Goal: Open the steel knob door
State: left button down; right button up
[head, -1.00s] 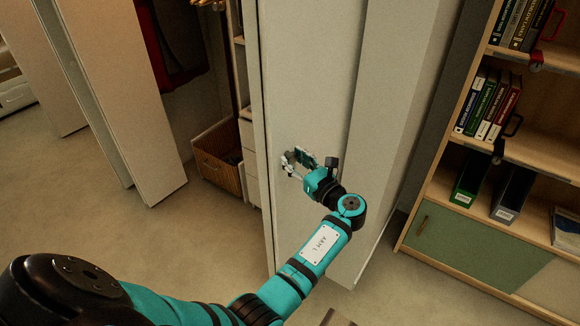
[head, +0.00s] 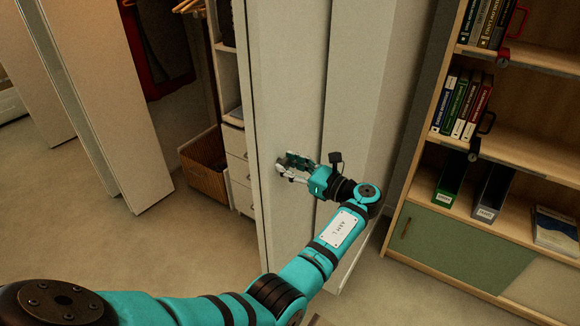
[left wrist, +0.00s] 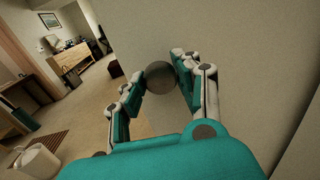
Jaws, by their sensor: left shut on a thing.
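The steel knob (left wrist: 160,77) is a round grey ball on the pale folding door (head: 285,70). In the left wrist view it sits between the fingers of my left gripper (left wrist: 158,84), which is shut on it. In the head view my left gripper (head: 284,169) is against the front of the door, and the knob is hidden behind the fingers. The door stands folded at an angle, with the closet interior showing to its left. My right gripper is not in view.
Another set of pale folded panels (head: 90,100) stands at the left of the closet opening. Inside are a wicker basket (head: 205,165), white drawers (head: 238,170) and hanging clothes. A bookshelf (head: 520,150) with binders stands at the right. Floor is clear at the left.

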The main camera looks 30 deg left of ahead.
pick_arm(q)
jog(key=shift+a, duration=0.1)
jog(key=c, duration=0.9)
grip_release()
jog(key=d, duration=0.7)
jog(key=shift+s+d, duration=0.2)
jog(key=shift+s, duration=0.2)
